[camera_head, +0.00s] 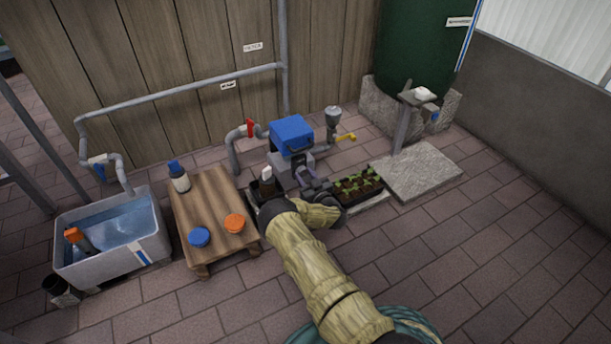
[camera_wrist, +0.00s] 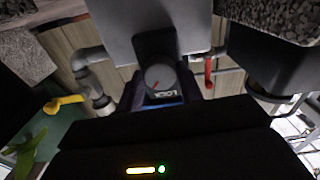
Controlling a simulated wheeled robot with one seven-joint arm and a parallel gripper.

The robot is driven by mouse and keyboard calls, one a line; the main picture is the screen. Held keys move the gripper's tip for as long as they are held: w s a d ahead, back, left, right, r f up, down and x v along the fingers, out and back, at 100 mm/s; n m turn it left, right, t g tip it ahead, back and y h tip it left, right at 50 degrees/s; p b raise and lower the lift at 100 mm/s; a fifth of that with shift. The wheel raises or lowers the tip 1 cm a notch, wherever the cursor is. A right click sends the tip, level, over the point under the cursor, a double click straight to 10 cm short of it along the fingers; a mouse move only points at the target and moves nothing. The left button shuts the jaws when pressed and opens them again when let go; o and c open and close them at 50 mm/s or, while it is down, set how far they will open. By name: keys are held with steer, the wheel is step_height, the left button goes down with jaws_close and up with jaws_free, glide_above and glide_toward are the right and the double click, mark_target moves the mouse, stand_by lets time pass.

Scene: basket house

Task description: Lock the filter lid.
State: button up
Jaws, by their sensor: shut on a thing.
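The filter is a grey box with a blue lid (camera_head: 291,133) on top, at the middle of the head view. The lid looks down on the grey body (camera_wrist: 118,25); I cannot tell whether it is fully seated. My gripper (camera_head: 305,182) is at the front of the filter. In the wrist view, a round grey knob (camera_wrist: 160,77) sits by a black plate, with a label reading LOCK upside down beside it. My gripper's dark fingers (camera_wrist: 160,88) stand on both sides of the knob and are shut on it. The finger contact is partly dark.
A wooden table (camera_head: 214,207) with a bottle and two round caps stands left of the filter. A water tub (camera_head: 150,250) is further left. A seedling tray (camera_head: 358,187) is close right of my gripper. A red-handled valve (camera_head: 250,128) and yellow-handled valve (camera_head: 346,137) flank the filter.

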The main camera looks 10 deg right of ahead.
steer(key=shift+r+n+p, duration=0.2)
steer(key=shift+n+p, duration=0.1)
steer(key=shift+p, duration=0.45)
steer(key=shift+n+p, duration=0.5)
steer(key=shift+p, duration=0.15)
steer(key=shift+f+n+p, duration=0.2)
steer(key=shift+n+p, duration=0.65)
steer(key=shift+n, duration=1.05)
steer(key=o, duration=1)
steer(key=shift+s+d+r+p, duration=0.1)
steer(key=shift+s+d+p, duration=0.1)
steer(key=shift+s+p, duration=0.25)
steer(key=p+v, duration=0.9)
steer(key=v, duration=0.7)
steer(key=shift+s, duration=0.25)
